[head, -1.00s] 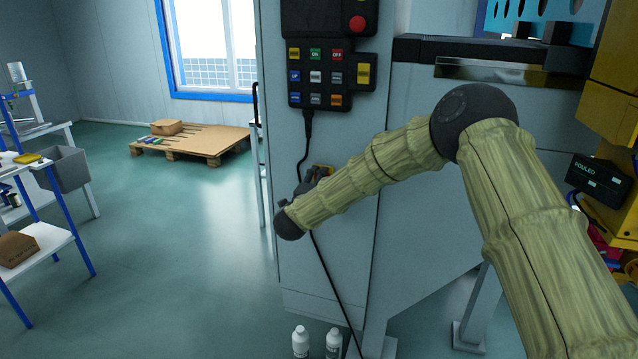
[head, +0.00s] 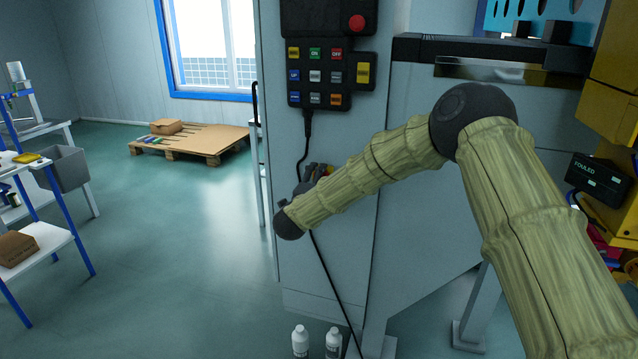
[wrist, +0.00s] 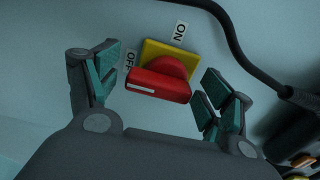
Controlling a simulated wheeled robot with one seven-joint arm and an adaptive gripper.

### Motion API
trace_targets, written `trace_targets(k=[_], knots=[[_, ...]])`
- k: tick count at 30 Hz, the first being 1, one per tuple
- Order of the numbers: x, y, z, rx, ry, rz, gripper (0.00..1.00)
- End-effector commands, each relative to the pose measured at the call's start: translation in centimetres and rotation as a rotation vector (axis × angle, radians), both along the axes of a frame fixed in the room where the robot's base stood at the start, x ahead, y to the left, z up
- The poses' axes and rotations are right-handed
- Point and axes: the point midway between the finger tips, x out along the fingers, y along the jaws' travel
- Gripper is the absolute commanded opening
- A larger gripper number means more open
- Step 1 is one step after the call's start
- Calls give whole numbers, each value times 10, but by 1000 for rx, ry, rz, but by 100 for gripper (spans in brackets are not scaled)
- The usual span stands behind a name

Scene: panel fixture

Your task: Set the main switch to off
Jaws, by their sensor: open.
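The main switch is a red handle (wrist: 160,84) on a yellow plate (wrist: 152,50), fixed to the grey cabinet. An ON label (wrist: 180,32) is above the plate and an OFF label (wrist: 129,62) is at its left in the wrist view. A white mark shows on the left part of the handle's front. My gripper (wrist: 158,90) is open, with one green-padded finger at each end of the handle. I cannot tell whether either finger touches it. In the head view my forearm and wrist mostly hide the switch and gripper.
A black cable (wrist: 240,40) curves past the switch on the right in the wrist view. A button panel (head: 325,75) with a red knob (head: 357,22) above is higher on the cabinet. Two white bottles (head: 301,341) stand on the floor below.

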Motion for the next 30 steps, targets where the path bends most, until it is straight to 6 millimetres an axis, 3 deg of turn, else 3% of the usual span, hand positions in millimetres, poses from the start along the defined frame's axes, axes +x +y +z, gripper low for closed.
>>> trace_targets(k=[5, 19, 30], knots=[[-16, 6, 0, 0, 1, 1, 80], [-93, 30, 0, -1, 0, 1, 80], [-113, 36, 0, 0, 0, 0, 80]])
